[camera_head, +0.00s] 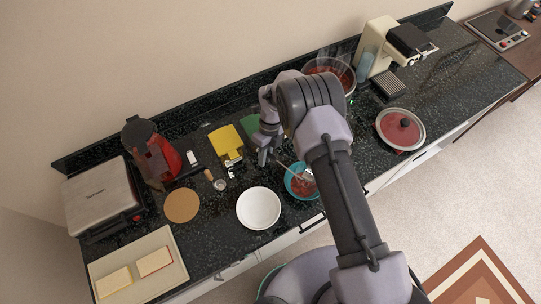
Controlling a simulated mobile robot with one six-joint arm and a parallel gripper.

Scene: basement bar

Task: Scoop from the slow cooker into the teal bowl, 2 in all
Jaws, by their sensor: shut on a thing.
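The teal bowl (289,186) stands on the dark counter near its front edge, with chunky red food in it. My gripper (265,157) is just left of and behind the bowl, shut on the thin handle of a ladle (283,165). The handle slants down to the right over the bowl. The ladle's head is at or above the food; whether it touches cannot be told. The slow cooker (343,70) looks to be the open round pot with red contents at the back, partly hidden by my arm.
A white bowl (258,208) stands left of the teal bowl. A coffee machine (376,50), yellow item (226,141), cork mat (182,205), red blender (152,155) and grill (102,195) also occupy the counter.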

